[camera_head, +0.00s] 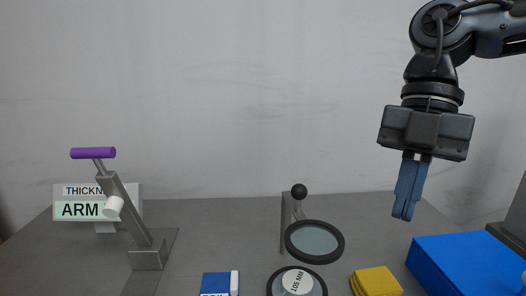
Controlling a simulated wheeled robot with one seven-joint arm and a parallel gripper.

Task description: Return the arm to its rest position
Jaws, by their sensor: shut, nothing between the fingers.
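My gripper (403,213) hangs from my arm at the upper right, its blue fingers pointing down. The fingers are together and hold nothing. They are in the air, clear of the things around them, with the yellow block and the blue block lower in the picture. The press (125,208) with a purple handle (93,153) stands at the left on the grey table (215,229), its lever tilted.
A round dark-rimmed lens (314,239) on a stand with a black ball (299,191) is at the centre. A round labelled disc (297,282), a blue-and-white box (219,284), a yellow block (376,281) and a large blue block (466,264) lie in front. A sign (80,209) stands behind the press.

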